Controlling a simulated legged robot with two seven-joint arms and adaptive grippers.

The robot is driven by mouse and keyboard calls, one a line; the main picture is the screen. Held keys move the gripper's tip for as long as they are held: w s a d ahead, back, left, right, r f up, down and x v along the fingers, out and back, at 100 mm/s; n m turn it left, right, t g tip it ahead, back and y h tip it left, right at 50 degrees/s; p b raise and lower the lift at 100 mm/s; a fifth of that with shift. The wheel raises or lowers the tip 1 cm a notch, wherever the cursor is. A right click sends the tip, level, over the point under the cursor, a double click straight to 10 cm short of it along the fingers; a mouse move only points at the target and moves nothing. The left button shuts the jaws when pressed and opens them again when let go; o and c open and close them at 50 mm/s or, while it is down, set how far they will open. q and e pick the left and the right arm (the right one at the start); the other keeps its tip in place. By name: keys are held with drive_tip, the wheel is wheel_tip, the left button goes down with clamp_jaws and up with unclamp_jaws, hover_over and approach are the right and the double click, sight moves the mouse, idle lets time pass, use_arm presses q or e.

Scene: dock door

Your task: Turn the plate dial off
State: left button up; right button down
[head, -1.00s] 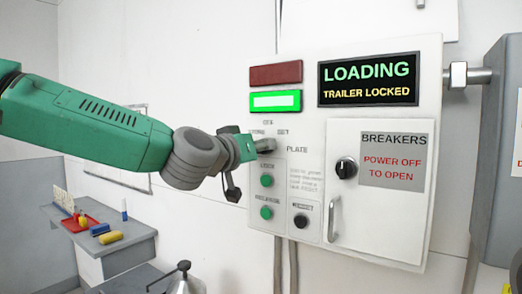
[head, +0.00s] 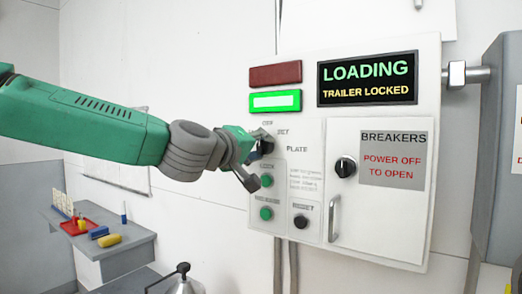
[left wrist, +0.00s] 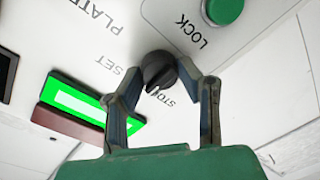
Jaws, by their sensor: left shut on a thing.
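The plate dial (head: 267,147) is a dark round knob on the white control box, left of the word PLATE. In the left wrist view the dial (left wrist: 158,70) sits between my two fingertips, near the SET label and a partly hidden label that seems to read STOW. A pale mark on the dial faces the lower edge of that view, roughly towards the partly hidden label. My left gripper (head: 259,154) is shut on the dial, one finger on each side. My right gripper is not in view.
The green LOCK button (head: 267,181) lies just below the dial. Another green button (head: 266,213), a black knob (head: 301,221), the breaker knob (head: 346,167) and a door handle (head: 334,219) are on the same box. The screen (head: 368,78) reads LOADING, TRAILER LOCKED. A green lamp (head: 275,101) is lit.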

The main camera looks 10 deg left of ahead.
use_arm(q)
drive_tip(key=shift+a+f, duration=0.1)
idle(0.4)
drive_tip(key=o, duration=1.1)
drive_tip(key=shift+w, duration=0.1)
drive_tip(key=shift+o, duration=0.2)
drive_tip(key=shift+a, duration=0.15)
drive_tip(key=v, duration=1.2)
drive_tip(key=shift+f, duration=0.15)
